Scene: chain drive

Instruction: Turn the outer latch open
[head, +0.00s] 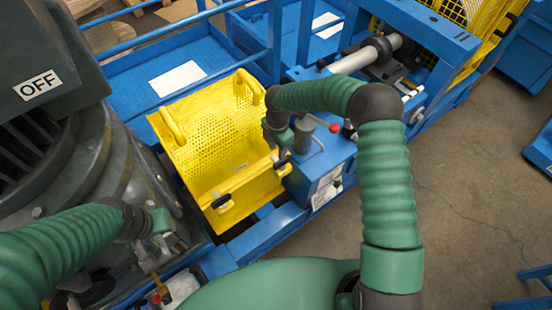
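A yellow perforated guard (215,130) stands open-topped at the centre, with a curved handle on each side. Two dark latches sit along its front edge: one at the near left (221,201), and one at the right (282,162), partly covered by my gripper. Which one is the outer latch is not marked. My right gripper (280,152) points down at the right-hand latch, very close to it; contact and finger gap are too small to tell. My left gripper (157,272) is low at the left, beside the grey motor, away from the guard; its fingers are hard to make out.
A large grey motor (95,165) with an OFF label fills the left. A red-knobbed lever (335,127) rises right of my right gripper, near a grey shaft (352,60). Blue frame rails (265,232) run below the guard. Bare floor (465,190) lies to the right.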

